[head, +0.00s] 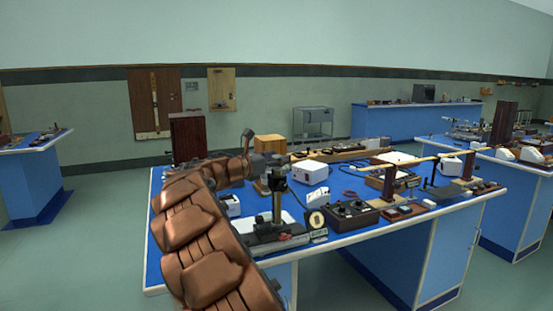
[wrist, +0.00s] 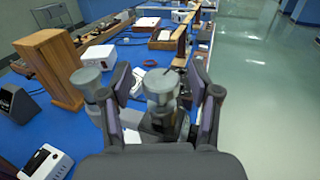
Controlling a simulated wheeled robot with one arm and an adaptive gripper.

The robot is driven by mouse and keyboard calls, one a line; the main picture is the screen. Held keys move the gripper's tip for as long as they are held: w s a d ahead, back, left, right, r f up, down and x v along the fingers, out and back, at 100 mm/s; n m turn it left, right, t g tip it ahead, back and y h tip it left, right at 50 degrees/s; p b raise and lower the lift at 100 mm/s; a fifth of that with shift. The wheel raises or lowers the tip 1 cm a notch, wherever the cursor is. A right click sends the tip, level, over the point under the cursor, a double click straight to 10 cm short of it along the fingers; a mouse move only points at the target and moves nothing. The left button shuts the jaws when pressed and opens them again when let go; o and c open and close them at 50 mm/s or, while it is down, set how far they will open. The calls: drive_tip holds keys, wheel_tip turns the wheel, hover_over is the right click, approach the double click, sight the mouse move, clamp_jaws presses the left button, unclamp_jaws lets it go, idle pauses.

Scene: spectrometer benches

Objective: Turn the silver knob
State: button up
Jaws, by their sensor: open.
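In the wrist view, my gripper (wrist: 158,98) is open, with one dark finger on each side of a silver-grey cylindrical knob (wrist: 160,83). The knob stands between the fingers, with a visible gap on the right; I cannot tell whether the left finger touches it. A second grey cylinder (wrist: 89,79) is just outside the left finger. In the head view, my gripper (head: 270,163) is above the dark upright post of an instrument (head: 277,206) at the bench's near left. The knob is hard to make out there, among the gripper and instrument parts.
The blue bench (head: 375,245) is crowded. A wooden block (wrist: 50,65) and white boxes (head: 309,172) stand close by. A dark control box (head: 347,215) sits right of the instrument. Open floor (wrist: 255,80) lies right of the bench in the wrist view.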

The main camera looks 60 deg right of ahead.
drive_tip(key=shift+c, duration=0.2)
drive_tip(key=c, duration=1.1)
drive_tip(key=shift+s+r+t, duration=0.1)
drive_tip(key=shift+r+t, duration=0.05)
drive_tip(key=shift+t, duration=0.15)
drive_tip(key=shift+c, duration=0.2)
drive_tip(key=shift+n+t, duration=0.8)
drive_tip(key=shift+t, duration=0.1)
drive_tip(key=shift+n+t+b, duration=0.5)
drive_tip(key=shift+t, duration=0.3)
drive_tip(key=o, duration=1.2)
drive_tip(key=shift+a, duration=0.1)
